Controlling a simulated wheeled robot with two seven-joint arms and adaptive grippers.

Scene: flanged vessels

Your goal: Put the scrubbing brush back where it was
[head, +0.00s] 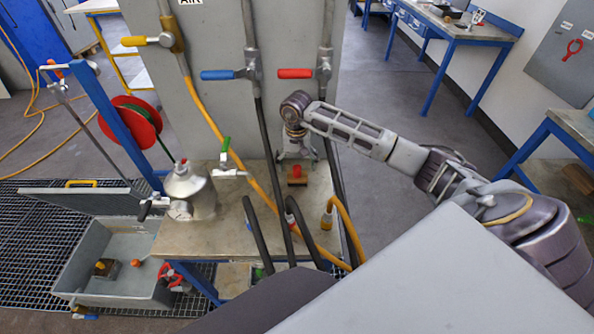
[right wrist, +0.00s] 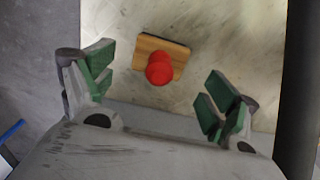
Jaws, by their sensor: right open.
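The scrubbing brush, a wooden block (right wrist: 176,48) with a round red knob (right wrist: 159,68), lies on the worktop behind the hoses. In the head view the brush (head: 297,181) is just below my right gripper (head: 297,157). My right gripper is open and points down over it. In the right wrist view the brush sits between and beyond the two green-padded fingers, touching neither. The underside of the brush is hidden. My left gripper does not show.
Black hoses and a yellow hose (head: 258,187) run down beside the brush. A metal vessel (head: 190,189) stands left on the worktop (head: 230,240). An open grey box (head: 120,290) with a yellow-knobbed block (head: 103,268) is at lower left. A panel with coloured valve handles stands behind.

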